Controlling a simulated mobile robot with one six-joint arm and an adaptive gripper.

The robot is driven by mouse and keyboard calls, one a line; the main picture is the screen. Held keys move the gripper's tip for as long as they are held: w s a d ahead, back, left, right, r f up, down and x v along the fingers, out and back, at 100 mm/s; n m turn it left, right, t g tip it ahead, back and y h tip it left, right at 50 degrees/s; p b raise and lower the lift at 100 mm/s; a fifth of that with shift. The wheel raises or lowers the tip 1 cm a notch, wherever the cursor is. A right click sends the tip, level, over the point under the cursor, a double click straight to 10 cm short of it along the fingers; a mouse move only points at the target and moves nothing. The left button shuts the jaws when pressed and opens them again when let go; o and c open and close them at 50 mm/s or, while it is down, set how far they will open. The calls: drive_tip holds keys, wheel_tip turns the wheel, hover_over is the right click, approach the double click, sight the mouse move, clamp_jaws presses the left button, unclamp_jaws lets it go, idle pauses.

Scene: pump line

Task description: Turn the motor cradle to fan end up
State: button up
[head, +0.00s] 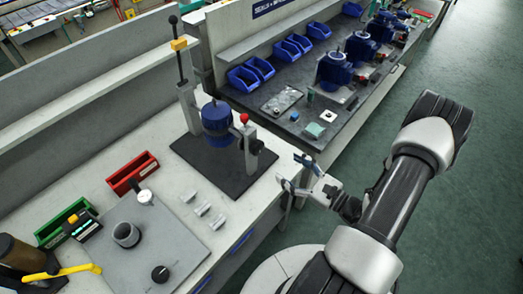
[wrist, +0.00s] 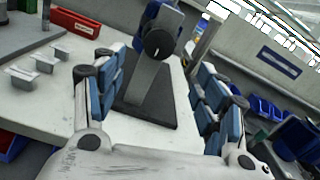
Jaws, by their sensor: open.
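The motor cradle stands on a dark base plate (head: 215,167) on the light bench. Its grey uprights hold a blue motor (head: 216,117) between them. A red knob (head: 244,118) tops the near upright, and a black knob (head: 256,147) sits on its outer side. In the wrist view the black round knob (wrist: 157,43) faces me on the grey upright, with part of the blue motor behind it. My gripper (head: 292,172) is open and empty, off the bench's front edge, apart from the cradle. I cannot tell which motor end is the fan end.
Red (head: 132,172) and green (head: 66,222) bins and small grey blocks (head: 203,210) lie left. A second bench with blue bins (head: 258,69) and motors (head: 334,69) stands right. Floor is open at right.

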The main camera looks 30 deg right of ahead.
sight(260, 149)
drive_tip(key=b+x, duration=0.1)
drive_tip(key=x, duration=1.1)
drive_tip(key=shift+c, duration=0.6)
drive_tip(key=c, duration=1.4)
drive_tip(key=shift+d+f, duration=0.1)
